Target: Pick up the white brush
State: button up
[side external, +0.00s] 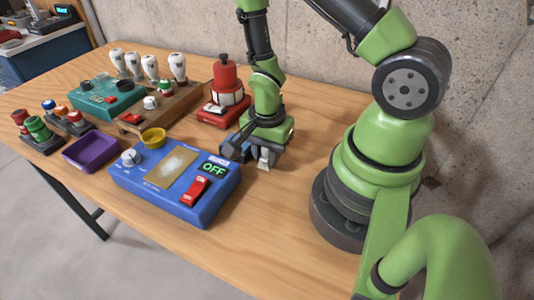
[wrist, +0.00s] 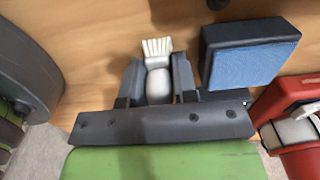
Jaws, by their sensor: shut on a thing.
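In the wrist view the white brush (wrist: 159,82) sits between the two dark fingers of my gripper (wrist: 158,88). Its pale bristles point away from the gripper, toward the top of the picture. The fingers are shut on its body. In the side external view my gripper (side external: 262,148) is low over the table, just behind the blue control box, and a small white part of the brush (side external: 264,156) shows below it. The rest of the brush is hidden by the gripper there. I cannot tell whether the brush touches the table.
A dark block with a blue pad (wrist: 252,62) lies close beside the fingers. A red device (side external: 224,92) stands behind my gripper, and the blue control box (side external: 170,188) reading OFF is in front. A purple tray (side external: 92,151) is farther left. The table's front right is clear.

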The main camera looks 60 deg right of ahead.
notch_tip(320, 180, up, 10)
dwell(0.7)
jog(key=shift+o, duration=1.1)
jog(key=shift+c, duration=0.6)
jog(key=w, duration=0.7)
jog(key=shift+w+f, duration=0.15)
jog(key=shift+f, duration=2.65)
jog(key=shift+f, duration=0.6)
